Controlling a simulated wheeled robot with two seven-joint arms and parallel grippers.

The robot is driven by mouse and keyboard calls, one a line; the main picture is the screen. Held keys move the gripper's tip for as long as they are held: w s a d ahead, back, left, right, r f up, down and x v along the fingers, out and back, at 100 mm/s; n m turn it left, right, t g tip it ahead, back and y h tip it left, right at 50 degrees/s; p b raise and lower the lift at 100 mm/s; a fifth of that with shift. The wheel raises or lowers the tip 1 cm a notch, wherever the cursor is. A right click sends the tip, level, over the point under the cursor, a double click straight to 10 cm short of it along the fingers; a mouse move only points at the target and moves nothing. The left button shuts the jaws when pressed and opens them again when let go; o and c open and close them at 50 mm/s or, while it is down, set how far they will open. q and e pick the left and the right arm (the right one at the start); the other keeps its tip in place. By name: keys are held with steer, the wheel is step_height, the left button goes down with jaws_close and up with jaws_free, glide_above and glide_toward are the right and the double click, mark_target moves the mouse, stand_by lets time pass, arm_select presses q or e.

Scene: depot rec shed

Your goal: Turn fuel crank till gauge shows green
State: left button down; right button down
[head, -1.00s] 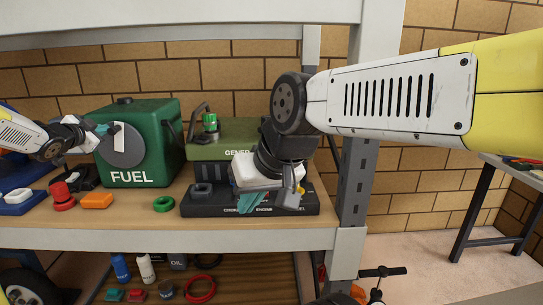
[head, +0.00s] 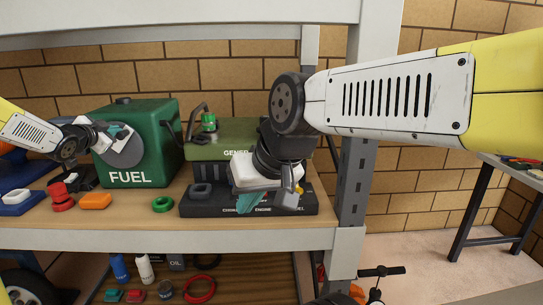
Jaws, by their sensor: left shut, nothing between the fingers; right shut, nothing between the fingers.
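The green fuel box (head: 155,150) marked FUEL stands on the shelf at the left. A grey round disc (head: 128,155) is on its front. My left gripper (head: 122,131) is shut in front of the disc's upper part, with teal fingertips. Pale pieces show around the fingers, and I cannot tell which belong to the crank handle or whether the fingers touch it. I cannot make out a gauge reading. My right gripper (head: 268,200) is shut and empty, pointing down in front of the generator (head: 222,152) and over its dark base (head: 210,210).
A green ring (head: 162,204), an orange block (head: 96,201) and a red knobbed part (head: 62,198) lie on the shelf (head: 130,225) near its front. Bottles and small parts sit on the lower shelf. A grey upright post (head: 354,185) stands right of the generator.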

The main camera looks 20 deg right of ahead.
arm_select(q)
steer(key=shift+s+d+f, duration=0.2)
steer(key=shift+d+f, duration=0.05)
steer(key=shift+d, duration=0.2)
steer(key=shift+s+d+f, duration=0.15)
steer(key=shift+d+f, duration=0.1)
steer(key=shift+d, duration=0.2)
steer(key=shift+s+d+f, duration=0.25)
steer(key=shift+d+f, duration=0.5)
steer(key=shift+f, duration=0.1)
steer(key=shift+s+d+f, duration=0.1)
steer(key=shift+d+f, duration=0.1)
steer(key=shift+f, duration=0.3)
steer(key=shift+s+d+f, duration=0.1)
steer(key=shift+d+f, duration=0.1)
steer(key=shift+f, duration=0.3)
